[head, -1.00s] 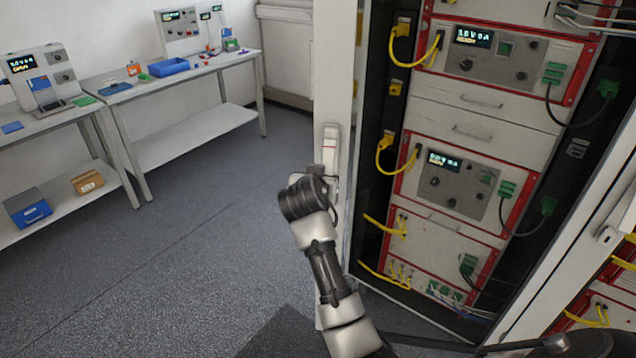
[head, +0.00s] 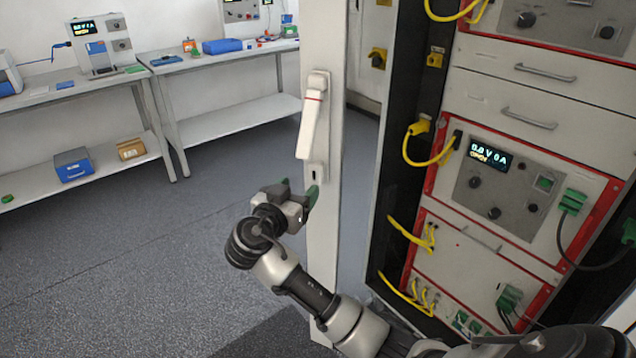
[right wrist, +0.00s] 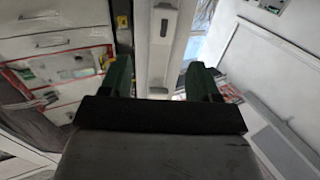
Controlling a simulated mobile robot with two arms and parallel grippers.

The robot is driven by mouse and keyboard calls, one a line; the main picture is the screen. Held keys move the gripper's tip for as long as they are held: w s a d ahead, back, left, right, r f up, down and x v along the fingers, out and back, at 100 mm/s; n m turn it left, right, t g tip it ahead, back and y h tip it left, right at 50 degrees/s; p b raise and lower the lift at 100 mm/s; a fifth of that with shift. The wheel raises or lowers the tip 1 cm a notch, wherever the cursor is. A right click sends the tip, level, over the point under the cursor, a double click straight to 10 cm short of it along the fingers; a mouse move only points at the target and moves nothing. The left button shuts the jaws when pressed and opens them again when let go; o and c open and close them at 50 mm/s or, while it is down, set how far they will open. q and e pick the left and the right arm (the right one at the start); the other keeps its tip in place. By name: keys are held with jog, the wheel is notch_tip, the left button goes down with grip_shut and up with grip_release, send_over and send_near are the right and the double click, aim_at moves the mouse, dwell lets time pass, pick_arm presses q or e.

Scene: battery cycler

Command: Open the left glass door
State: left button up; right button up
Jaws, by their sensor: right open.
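The left glass door shows as a white frame (head: 323,230) left of the cabinet, with the cabinet interior exposed to its right. Its white handle (head: 313,115) has a red band and leans slightly, lower end to the left. My right gripper (head: 298,194) is open and empty, just below the handle and in front of or beside the frame; I cannot tell if it touches. In the right wrist view, the handle (right wrist: 163,22) and frame lie beyond the gap between the green fingertips (right wrist: 160,78). My left gripper is not in view.
The cabinet holds instrument panels (head: 505,185) with yellow and black cables close to the right of the door. The grey floor (head: 180,260) left of the door is clear.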

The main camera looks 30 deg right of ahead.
aim_at(314, 170)
jog(key=p+x, duration=0.1)
jog(key=x, duration=0.3)
jog(key=shift+w+a+r, duration=0.1)
jog(key=shift+w, duration=0.1)
jog(key=p+x, duration=0.1)
jog(key=x, duration=0.4)
jog(key=shift+w+d, duration=0.1)
jog(key=shift+d, duration=0.1)
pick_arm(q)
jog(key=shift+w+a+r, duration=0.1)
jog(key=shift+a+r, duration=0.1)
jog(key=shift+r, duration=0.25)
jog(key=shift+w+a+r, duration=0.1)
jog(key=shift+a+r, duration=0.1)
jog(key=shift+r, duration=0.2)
pick_arm(e)
jog(key=shift+w+d+f, duration=0.2)
jog(key=shift+d+f, duration=0.05)
jog(key=shift+d, duration=0.1)
